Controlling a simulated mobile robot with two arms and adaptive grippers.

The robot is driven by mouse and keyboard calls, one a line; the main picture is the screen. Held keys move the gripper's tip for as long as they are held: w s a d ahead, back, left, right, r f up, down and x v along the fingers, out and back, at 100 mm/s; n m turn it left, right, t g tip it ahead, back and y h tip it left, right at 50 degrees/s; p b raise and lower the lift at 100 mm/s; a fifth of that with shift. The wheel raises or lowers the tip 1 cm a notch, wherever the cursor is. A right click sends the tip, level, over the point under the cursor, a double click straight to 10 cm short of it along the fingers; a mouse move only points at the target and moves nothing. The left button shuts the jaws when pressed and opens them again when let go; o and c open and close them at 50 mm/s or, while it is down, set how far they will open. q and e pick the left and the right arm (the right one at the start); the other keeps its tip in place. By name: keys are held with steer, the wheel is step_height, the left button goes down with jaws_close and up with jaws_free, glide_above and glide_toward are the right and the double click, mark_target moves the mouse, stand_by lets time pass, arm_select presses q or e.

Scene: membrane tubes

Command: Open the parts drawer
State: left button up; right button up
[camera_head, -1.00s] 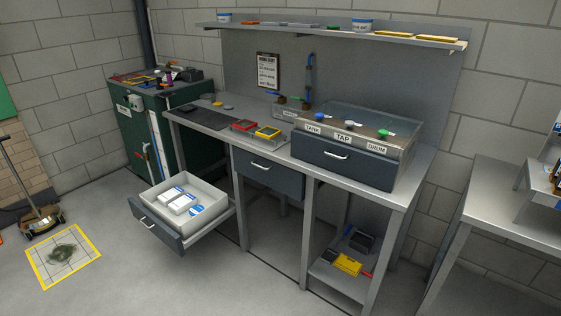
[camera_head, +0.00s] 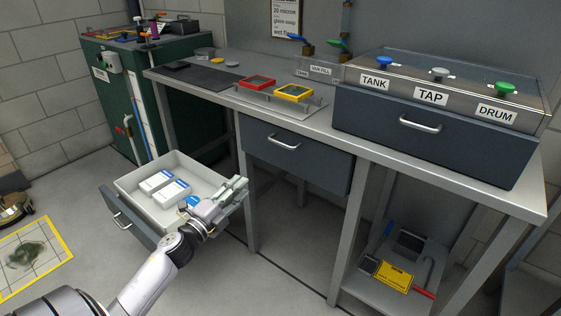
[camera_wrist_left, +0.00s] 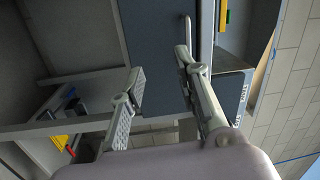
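A closed dark blue drawer (camera_head: 297,160) with a silver bar handle (camera_head: 285,143) is set under the middle of the workbench. The pictures do not label which drawer is the parts drawer. My left gripper (camera_head: 242,188) is in front of this drawer, below and left of its handle, not touching it. In the left wrist view the fingers (camera_wrist_left: 160,70) are spread and empty, with the drawer front (camera_wrist_left: 158,50) beyond them and its handle (camera_wrist_left: 188,28) past the right fingertip. My right gripper is not in view.
A pulled-out drawer (camera_head: 125,190) with white boxes stands at left, partly behind my left arm. Another closed drawer (camera_head: 400,139) sits under the TANK, TAP, DRUM panel on the benchtop. A lower shelf (camera_head: 375,300) holds tools. A bench leg (camera_head: 247,215) stands beside the gripper.

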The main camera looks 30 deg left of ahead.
arm_select(q)
step_height(320, 180, up, 4)
steer(key=d+f+m+h, duration=0.1)
steer(key=m, duration=0.1)
steer(key=b, duration=0.2)
glide_toward(280, 142)
steer(key=shift+t, duration=0.4)
steer(key=w, duration=1)
steer(key=shift+d+r, duration=0.2)
steer(key=shift+d, duration=0.1)
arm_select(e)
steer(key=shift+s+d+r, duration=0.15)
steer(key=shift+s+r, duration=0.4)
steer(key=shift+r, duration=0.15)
arm_select(q)
jaws_close()
